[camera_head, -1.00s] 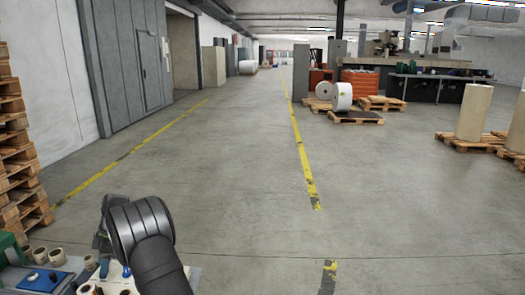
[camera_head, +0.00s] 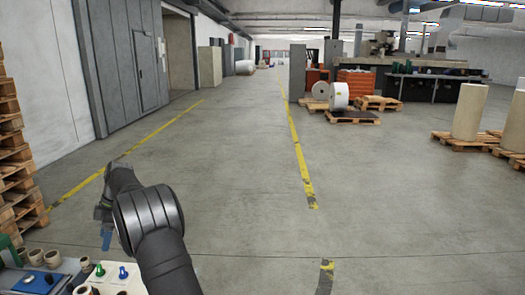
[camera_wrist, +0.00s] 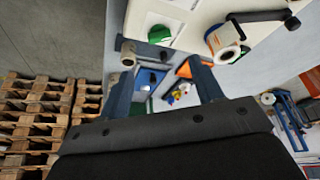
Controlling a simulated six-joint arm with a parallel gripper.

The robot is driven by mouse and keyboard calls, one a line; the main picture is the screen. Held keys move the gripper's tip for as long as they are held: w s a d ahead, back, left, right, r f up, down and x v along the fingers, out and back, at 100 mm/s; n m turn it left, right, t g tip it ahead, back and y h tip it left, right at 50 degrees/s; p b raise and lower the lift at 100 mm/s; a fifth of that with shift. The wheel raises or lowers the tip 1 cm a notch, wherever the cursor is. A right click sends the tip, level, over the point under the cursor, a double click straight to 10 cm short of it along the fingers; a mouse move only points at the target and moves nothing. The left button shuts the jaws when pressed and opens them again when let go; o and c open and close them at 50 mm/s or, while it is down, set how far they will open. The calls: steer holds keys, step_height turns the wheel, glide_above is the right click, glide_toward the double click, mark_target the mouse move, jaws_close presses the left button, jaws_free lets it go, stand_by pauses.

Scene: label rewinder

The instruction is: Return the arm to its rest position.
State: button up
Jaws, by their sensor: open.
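My arm rises from the bottom left of the head view, with its black rounded joint in front. My gripper (camera_head: 106,238) hangs beyond that joint, its bluish fingers pointing down above the bench area. In the wrist view, my gripper (camera_wrist: 163,85) shows two dark blue fingers spread apart, with nothing held between them. The bench (camera_wrist: 147,48) lies below the fingers, apart from them. Part of the bench is hidden by my arm in the head view.
Cardboard rolls (camera_head: 53,258), a blue tray (camera_head: 38,282) and a white panel (camera_head: 118,275) with green and blue knobs are at the lower left. Stacked pallets (camera_head: 18,170) stand at the left edge. The floor (camera_head: 240,190) to the right is clear.

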glide_toward(99, 268)
steer(key=x, duration=0.8)
steer(key=shift+f, duration=0.1)
steer(key=shift+a+f+m, duration=0.1)
steer(key=shift+f+m, duration=0.05)
steer(key=shift+m, duration=0.15)
steer(key=m+t, duration=0.1)
steer(key=m, duration=0.3)
steer(key=m+t, duration=0.1)
steer(key=m, duration=0.1)
steer(key=shift+s+m+t+y, duration=0.25)
steer(key=shift+m+t+y, duration=0.05)
steer(key=shift+y, duration=0.1)
steer(key=m+t, duration=0.1)
steer(key=m, duration=0.2)
steer(key=shift+s+m, duration=0.1)
steer(key=shift+m, duration=0.3)
steer(key=shift+m+t+h, duration=0.3)
steer(key=shift+m+t, duration=0.5)
steer(key=shift+m, duration=0.6)
